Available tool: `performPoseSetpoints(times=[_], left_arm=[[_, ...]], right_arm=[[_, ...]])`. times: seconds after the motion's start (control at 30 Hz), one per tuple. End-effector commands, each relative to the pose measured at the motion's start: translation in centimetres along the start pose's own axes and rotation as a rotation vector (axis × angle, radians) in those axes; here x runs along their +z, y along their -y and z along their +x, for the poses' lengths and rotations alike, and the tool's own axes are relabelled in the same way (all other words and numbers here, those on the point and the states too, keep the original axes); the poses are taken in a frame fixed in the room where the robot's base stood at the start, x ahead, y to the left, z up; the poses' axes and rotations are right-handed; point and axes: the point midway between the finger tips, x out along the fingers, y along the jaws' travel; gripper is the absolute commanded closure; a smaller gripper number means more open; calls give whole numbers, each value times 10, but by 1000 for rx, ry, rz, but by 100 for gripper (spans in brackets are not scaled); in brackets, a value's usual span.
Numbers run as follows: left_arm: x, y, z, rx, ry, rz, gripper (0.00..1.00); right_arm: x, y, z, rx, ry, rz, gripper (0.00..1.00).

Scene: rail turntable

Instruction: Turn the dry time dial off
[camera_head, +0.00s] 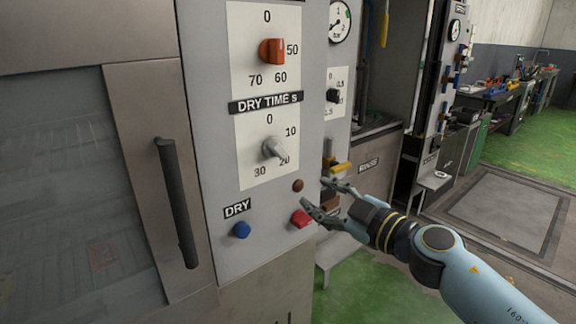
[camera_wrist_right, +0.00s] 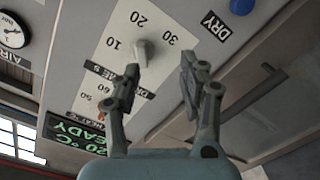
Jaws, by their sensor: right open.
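The dry time dial (camera_head: 273,148) is a grey knob on a white scale plate (camera_head: 250,172) under the DRY TIME s label. Its pointer end is turned to the lower right, near 20; 0 is at the top. My right gripper (camera_head: 314,193) is open and empty, below and to the right of the dial, with its fingers near the panel's right edge. In the right wrist view the knob (camera_wrist_right: 143,53) shows beyond the open fingertips (camera_wrist_right: 160,68), apart from them. My left gripper is not in view.
An orange dial (camera_head: 272,50) sits above. Below are a blue button (camera_head: 242,230), a red button (camera_head: 301,218) close to my fingers, and a small brown button (camera_head: 298,186). A door with a dark handle (camera_head: 178,203) is at left. The plate's front is clear.

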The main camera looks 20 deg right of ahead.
Motion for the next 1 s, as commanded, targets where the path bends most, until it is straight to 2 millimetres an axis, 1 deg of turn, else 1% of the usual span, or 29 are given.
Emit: performPoseSetpoints(times=[0.03, 0.1, 0.17, 0.27, 0.4, 0.47, 0.6, 0.7, 0.83, 1.0], left_arm=[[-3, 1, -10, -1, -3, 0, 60], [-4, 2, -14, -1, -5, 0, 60], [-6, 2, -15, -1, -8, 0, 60], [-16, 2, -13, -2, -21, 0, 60], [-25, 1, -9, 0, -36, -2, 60], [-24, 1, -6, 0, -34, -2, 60], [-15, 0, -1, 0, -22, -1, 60], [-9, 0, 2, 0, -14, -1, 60], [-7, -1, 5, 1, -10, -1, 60], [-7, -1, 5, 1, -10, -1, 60]], right_arm=[[-20, -18, 4, 16, -23, -30, 58], [-32, -31, 8, 28, -39, -41, 58], [-34, -34, 12, 32, -42, -43, 58], [-34, -35, 22, 35, -44, -41, 58], [-34, -35, 47, 35, -44, -39, 58], [-34, -35, 60, 35, -44, -38, 58], [-35, -35, 87, 35, -44, -39, 58], [-35, -36, 102, 34, -42, -40, 58], [-36, -36, 114, 33, -42, -39, 58], [-36, -36, 118, 33, -41, -40, 58]])
